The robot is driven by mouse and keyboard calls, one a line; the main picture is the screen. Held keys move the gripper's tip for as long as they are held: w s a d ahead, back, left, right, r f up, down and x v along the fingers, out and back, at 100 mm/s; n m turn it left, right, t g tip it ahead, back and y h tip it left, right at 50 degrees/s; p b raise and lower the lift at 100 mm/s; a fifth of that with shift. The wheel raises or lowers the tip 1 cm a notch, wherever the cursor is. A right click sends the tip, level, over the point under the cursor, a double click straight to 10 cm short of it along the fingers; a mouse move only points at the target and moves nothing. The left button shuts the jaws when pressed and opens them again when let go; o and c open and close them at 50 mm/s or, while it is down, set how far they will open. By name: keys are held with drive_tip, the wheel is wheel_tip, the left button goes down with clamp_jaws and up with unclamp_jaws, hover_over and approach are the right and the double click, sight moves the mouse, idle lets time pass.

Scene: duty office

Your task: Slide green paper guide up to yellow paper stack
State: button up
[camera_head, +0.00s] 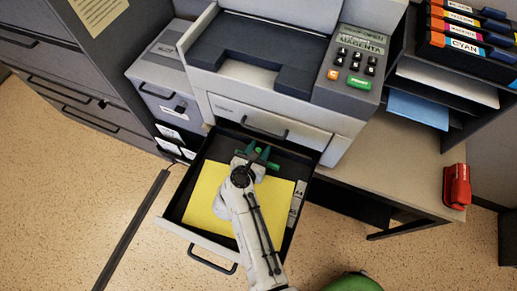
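The yellow paper stack (206,194) lies flat in the pulled-out printer tray (172,212). The green paper guide (271,165) is at the tray's far end, towards the printer, beyond the stack's far edge. Dark tray floor shows between guide and stack on the right; my wrist hides the middle, so I cannot tell the whole gap. My gripper (255,156) reaches down over the tray, with its fingers at the green guide. The fingers are small and partly hidden, so I cannot tell whether they are shut on the guide. My arm covers part of the stack.
The printer (225,107) stands behind the tray, with a keypad panel (352,62) on its right. A desk (400,165) with a red stapler-like object (456,187) and a shelf of toner boxes (465,38) are right. Drawers (70,85) stand left. Speckled floor is open at lower left.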

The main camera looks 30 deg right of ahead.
clamp_jaws()
idle(0.3)
drive_tip(key=shift+s+a+f, duration=0.1)
drive_tip(key=shift+a, duration=0.1)
drive_tip(key=s+a+b, duration=0.1)
drive_tip(key=a, duration=0.1)
drive_tip(key=s+a+b, duration=0.1)
drive_tip(key=b, duration=0.1)
drive_tip(key=shift+s+a, duration=0.3)
drive_tip(key=shift+a, duration=0.05)
drive_tip(key=shift+s+a, duration=0.15)
drive_tip(key=shift+s, duration=0.05)
drive_tip(key=shift+o, duration=0.9)
unclamp_jaws()
